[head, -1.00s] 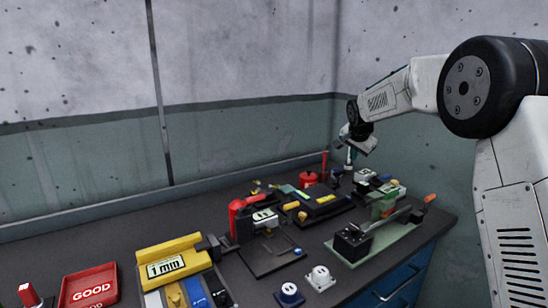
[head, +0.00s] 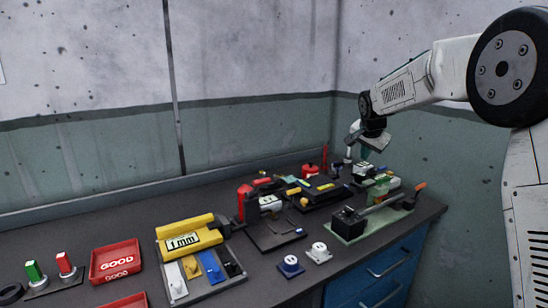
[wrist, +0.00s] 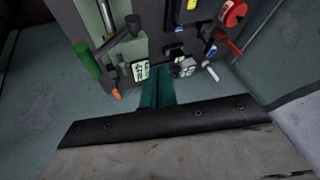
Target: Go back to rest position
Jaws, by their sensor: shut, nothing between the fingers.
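My gripper (head: 366,154) hangs over the far right end of the dark workbench (head: 130,240), near the wall corner. Its teal fingers are together with nothing between them. In the wrist view the closed fingers (wrist: 158,88) point toward the bench devices, apart from them as far as I can tell. My white arm reaches in from the right side of the head view. The fingertips are small and partly hidden by the wrist in the head view.
Below my gripper are a green-based lever device (head: 375,218) and small parts. Walls close off the back and right.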

